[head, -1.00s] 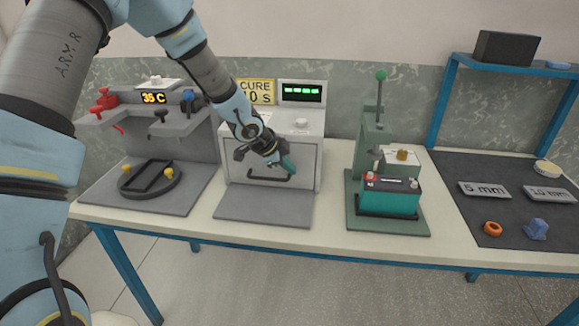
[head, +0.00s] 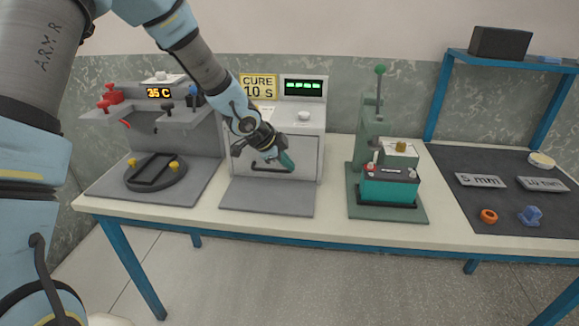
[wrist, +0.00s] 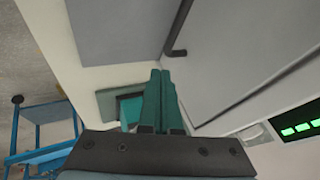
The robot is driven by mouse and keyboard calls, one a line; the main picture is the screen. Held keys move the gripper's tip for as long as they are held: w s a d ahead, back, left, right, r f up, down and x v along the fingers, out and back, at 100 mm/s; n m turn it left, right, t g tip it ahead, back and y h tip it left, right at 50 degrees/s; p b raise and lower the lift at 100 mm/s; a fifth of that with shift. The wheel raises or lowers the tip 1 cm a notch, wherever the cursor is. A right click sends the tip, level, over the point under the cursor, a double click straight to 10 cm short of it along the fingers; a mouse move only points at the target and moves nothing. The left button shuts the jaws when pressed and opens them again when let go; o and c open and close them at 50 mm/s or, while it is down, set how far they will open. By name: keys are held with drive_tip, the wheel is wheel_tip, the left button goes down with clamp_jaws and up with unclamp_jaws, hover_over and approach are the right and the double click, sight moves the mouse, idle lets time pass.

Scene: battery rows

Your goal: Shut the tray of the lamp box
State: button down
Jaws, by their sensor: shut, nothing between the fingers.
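The lamp box (head: 307,148) is a pale box at the back of the bench with a green-lit display on top. The tray front (wrist: 225,45) is its flat pale face with a dark bar handle (head: 270,168), which also shows in the wrist view (wrist: 178,48). From these views I cannot tell how far the tray stands out. My gripper (head: 288,161) is shut and empty, with teal fingers in front of the tray face, close to the handle's right end. In the wrist view my gripper (wrist: 160,75) points along the face; contact is unclear.
A grey plate (head: 265,198) lies before the box. A fixture with a round dark holder (head: 155,184) stands left. A green press (head: 365,145) with a teal battery (head: 390,186) stands right. A dark mat (head: 495,203) holds labels and small parts.

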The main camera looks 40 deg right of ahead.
drive_tip(key=w+p+v, duration=0.1)
drive_tip(key=p+v, duration=0.1)
drive_tip(key=v, duration=0.6)
drive_tip(key=w+a+n+t+y, duration=0.15)
drive_tip(key=a+n, duration=0.25)
drive_tip(key=a, duration=0.4)
drive_tip(key=w+a+r+n+y, duration=0.15)
drive_tip(key=a+n, duration=0.25)
drive_tip(key=a, duration=0.5)
drive_tip(key=w+a+n+t+y, duration=0.1)
drive_tip(key=w+a+n+y, duration=0.15)
drive_tip(key=a, duration=0.55)
drive_tip(key=s+a+r+n+g+y, duration=0.1)
drive_tip(key=s+a+n, duration=0.3)
drive_tip(key=a+n, duration=0.3)
drive_tip(key=s+a+r+n+g, duration=0.1)
drive_tip(key=s+a+n, duration=0.4)
drive_tip(key=a, duration=0.5)
drive_tip(key=shift+s+r+n+y, duration=0.3)
drive_tip(key=shift+r+n, duration=0.2)
drive_tip(key=shift+n, duration=0.45)
